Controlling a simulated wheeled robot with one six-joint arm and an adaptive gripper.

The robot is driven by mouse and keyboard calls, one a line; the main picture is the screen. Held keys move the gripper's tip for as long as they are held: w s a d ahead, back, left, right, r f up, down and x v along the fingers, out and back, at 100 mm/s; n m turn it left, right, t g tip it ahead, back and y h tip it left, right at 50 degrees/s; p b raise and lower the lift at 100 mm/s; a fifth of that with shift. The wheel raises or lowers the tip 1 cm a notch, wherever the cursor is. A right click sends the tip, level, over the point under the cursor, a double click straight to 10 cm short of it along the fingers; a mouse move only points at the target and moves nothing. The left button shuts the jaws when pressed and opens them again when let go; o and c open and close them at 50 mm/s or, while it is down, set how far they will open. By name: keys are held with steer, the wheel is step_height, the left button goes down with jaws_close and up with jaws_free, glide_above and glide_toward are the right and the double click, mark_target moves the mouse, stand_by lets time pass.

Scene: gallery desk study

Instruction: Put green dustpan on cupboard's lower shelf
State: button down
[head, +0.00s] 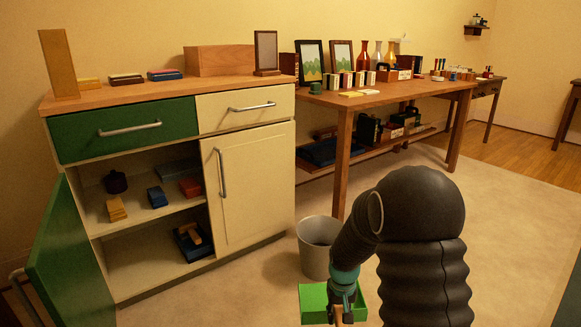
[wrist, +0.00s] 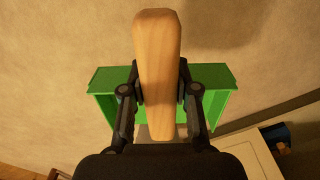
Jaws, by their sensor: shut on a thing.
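The green dustpan (head: 313,300) is held by my gripper (head: 342,302) in front of the cupboard and to its right. In the wrist view, my gripper (wrist: 158,95) is shut on the dustpan's wooden handle (wrist: 157,60), with the green pan (wrist: 106,80) beyond it. The cupboard (head: 255,175) has its green left door (head: 72,255) swung open. Its lower shelf (head: 150,265) shows a dark blue box-like thing (head: 192,243) with a wooden piece at the right, and bare room at the left.
The upper shelf (head: 135,207) holds a dark pot and several small blocks. The open door sticks out at the cupboard's left. A long wooden table (head: 400,95) stands to the right.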

steer(key=s+p, duration=0.1)
steer(key=s+d+r+p, duration=0.1)
steer(key=p, duration=0.1)
steer(key=shift+r+p, duration=0.3)
steer(key=shift+s+d+r+p, duration=0.15)
steer(key=shift+d+p, duration=0.05)
steer(key=shift+p, duration=0.15)
stand_by(0.4)
